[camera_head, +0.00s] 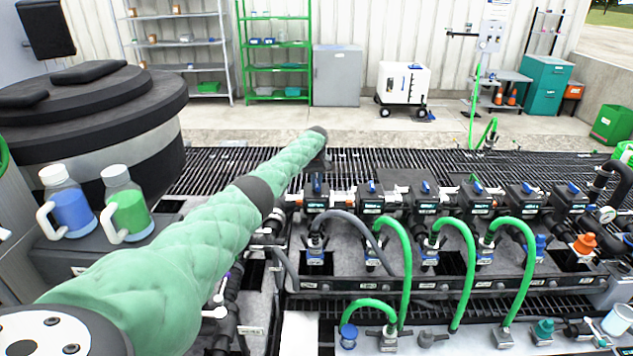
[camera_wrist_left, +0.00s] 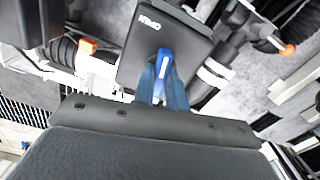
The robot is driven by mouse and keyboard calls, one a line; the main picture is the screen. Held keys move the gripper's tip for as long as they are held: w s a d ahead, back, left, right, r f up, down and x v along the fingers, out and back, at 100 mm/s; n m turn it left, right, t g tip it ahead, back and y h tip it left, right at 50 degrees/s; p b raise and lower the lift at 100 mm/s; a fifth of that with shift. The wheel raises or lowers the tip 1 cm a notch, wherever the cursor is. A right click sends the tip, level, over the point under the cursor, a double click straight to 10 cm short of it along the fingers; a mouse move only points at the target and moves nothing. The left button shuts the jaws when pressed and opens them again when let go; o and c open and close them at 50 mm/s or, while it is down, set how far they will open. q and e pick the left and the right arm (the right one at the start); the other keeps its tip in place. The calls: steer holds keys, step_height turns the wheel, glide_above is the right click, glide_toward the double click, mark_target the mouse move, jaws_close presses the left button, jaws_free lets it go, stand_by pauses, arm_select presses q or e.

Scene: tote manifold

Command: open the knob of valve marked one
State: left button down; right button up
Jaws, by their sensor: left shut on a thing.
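In the wrist view, a black valve box (camera_wrist_left: 188,38) carries a blue knob (camera_wrist_left: 163,62) and a small white label that seems to read OPEN. My left gripper (camera_wrist_left: 162,82) is shut on the blue knob, with its bluish fingers at either side of it. In the head view, my left arm reaches out to the leftmost valve (camera_head: 317,204) of the back row, and my left gripper (camera_head: 318,178) is mostly hidden behind the wrist. I cannot read a number on this valve. My right gripper is out of view.
More valves with blue knobs (camera_head: 372,187) stand in a row to the right. Green hoses (camera_head: 407,270) arch in front of them. Two jugs, blue (camera_head: 71,208) and green (camera_head: 130,212), stand at the left below a dark round tank (camera_head: 90,110). Pipes crowd the valve.

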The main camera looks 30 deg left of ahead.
arm_select(q)
steer(key=n+p, duration=0.1)
steer(key=n, duration=0.2)
steer(key=shift+d+r+n, duration=0.1)
steer(key=shift+r+n, duration=0.05)
steer(key=shift+n, duration=0.25)
steer(key=n+p, duration=0.1)
steer(key=n, duration=0.2)
steer(key=shift+n+p, duration=0.3)
steer(key=n+p, duration=0.1)
steer(key=n, duration=0.5)
steer(key=shift+w+n, duration=0.1)
steer(key=shift+n, duration=0.6)
steer(key=shift+r+n, duration=0.1)
steer(key=shift+n, duration=0.2)
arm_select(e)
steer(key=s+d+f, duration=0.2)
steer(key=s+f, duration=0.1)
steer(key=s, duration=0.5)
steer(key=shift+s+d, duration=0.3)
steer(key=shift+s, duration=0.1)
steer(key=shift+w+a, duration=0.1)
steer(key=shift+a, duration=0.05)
arm_select(q)
steer(key=c, duration=1.4)
jaws_free()
steer(key=shift+c, duration=0.2)
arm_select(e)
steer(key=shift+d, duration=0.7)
